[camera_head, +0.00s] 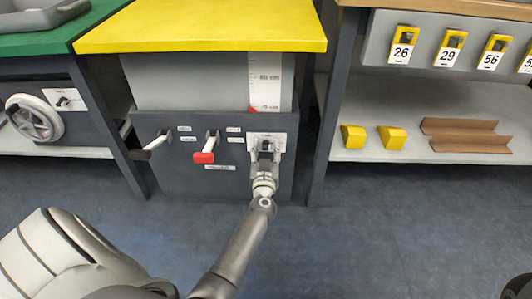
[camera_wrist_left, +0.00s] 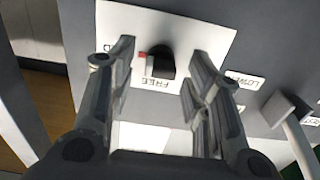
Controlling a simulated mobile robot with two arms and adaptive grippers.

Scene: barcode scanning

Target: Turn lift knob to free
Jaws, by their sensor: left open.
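The lift knob (camera_wrist_left: 161,64) is a small black knob on a white label plate (camera_wrist_left: 212,38) on the grey panel. In the left wrist view a red mark shows at its left side, and the word FREE reads upside down just below it. My left gripper (camera_head: 266,153) is at this plate in the head view, and largely hides the knob there. It is open, with one finger on each side of the knob and a visible gap to both. My right gripper is not in view.
Above is a yellow tabletop (camera_head: 200,25). A handwheel (camera_head: 34,119) is at the left. A shelf (camera_head: 360,156) with yellow blocks is at the right.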

